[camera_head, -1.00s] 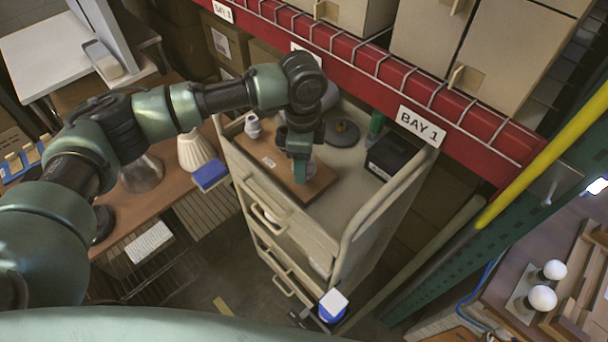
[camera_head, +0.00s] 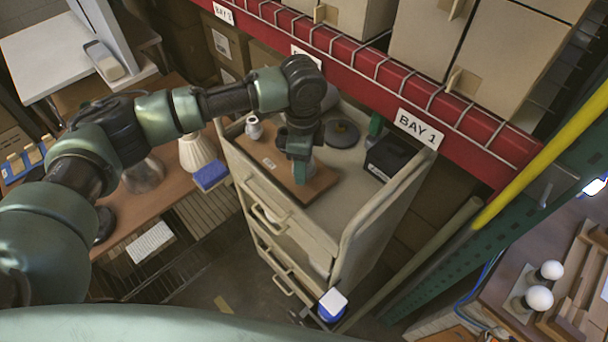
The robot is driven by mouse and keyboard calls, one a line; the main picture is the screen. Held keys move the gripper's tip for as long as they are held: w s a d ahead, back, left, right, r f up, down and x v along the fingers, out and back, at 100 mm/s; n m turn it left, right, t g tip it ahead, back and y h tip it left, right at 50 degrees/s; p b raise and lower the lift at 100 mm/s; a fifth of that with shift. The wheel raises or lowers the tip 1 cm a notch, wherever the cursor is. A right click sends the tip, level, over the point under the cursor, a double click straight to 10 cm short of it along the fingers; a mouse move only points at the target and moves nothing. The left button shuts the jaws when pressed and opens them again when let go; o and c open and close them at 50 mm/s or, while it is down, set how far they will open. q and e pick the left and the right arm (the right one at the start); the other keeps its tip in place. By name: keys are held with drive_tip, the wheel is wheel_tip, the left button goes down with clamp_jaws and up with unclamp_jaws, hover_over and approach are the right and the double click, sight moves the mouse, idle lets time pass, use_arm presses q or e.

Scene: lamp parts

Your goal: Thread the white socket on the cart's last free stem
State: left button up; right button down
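A wooden board (camera_head: 262,155) lies on top of the beige cart (camera_head: 310,228). A small white socket-like piece (camera_head: 254,128) stands upright at the board's far left part. My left gripper (camera_head: 300,176) points down over the right part of the board, close to its surface. Its fingers are seen from behind, and the arm hides what is between or under them. A small greyish patch shows beside the fingers, too small to identify. Free stems on the board cannot be made out. My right gripper is not in view.
A dark round base (camera_head: 341,134) and a black box (camera_head: 391,156) sit on the cart top. The red shelf beam (camera_head: 470,128) runs close behind. A cream shade (camera_head: 197,151) and a blue item (camera_head: 210,175) stand on the left bench. White bulbs (camera_head: 539,298) are at right.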

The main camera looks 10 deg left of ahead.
use_arm(q)
drive_tip(key=shift+f+p, duration=0.4)
idle(1.1)
drive_tip(key=o, duration=0.5)
drive_tip(key=shift+c, duration=0.2)
drive_tip(key=c, duration=0.6)
drive_tip(key=shift+c, duration=0.2)
